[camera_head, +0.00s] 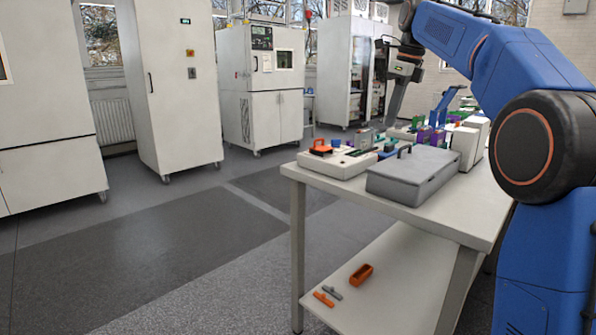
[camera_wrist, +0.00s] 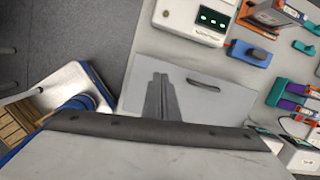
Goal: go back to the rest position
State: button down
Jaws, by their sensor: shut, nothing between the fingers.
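My gripper (camera_head: 391,120) hangs from my blue arm over the far part of the white table (camera_head: 430,213), pointing down. Its fingers are together with nothing between them. In the wrist view, the closed grey fingers (camera_wrist: 160,85) show in front of the grey lidded box (camera_wrist: 215,105). The fingers look apart from the box, though their height above it is hard to judge. The box also shows in the head view (camera_head: 412,175), at the table's near edge.
A white device with an orange part (camera_head: 335,162) sits left of the grey box. Purple and green holders (camera_head: 430,133) stand farther back. Tall white cabinets (camera_head: 170,85) line the back. Floor left of the table is clear.

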jog(key=s+d+f+n+t, duration=0.1)
jog(key=s+f+n, duration=0.45)
jog(key=s, duration=0.55)
jog(key=s+f+n, duration=0.5)
jog(key=s+n, duration=0.2)
jog(key=s, duration=0.4)
jog(key=s+d+f+n+t+h, duration=0.1)
jog(key=s+d+f+n, duration=0.1)
jog(key=s+f+n, duration=1.1)
jog(key=s+f, duration=0.8)
jog(key=f, duration=0.2)
jog(key=shift+f+t+h, duration=0.3)
jog(key=shift+f+t, duration=0.1)
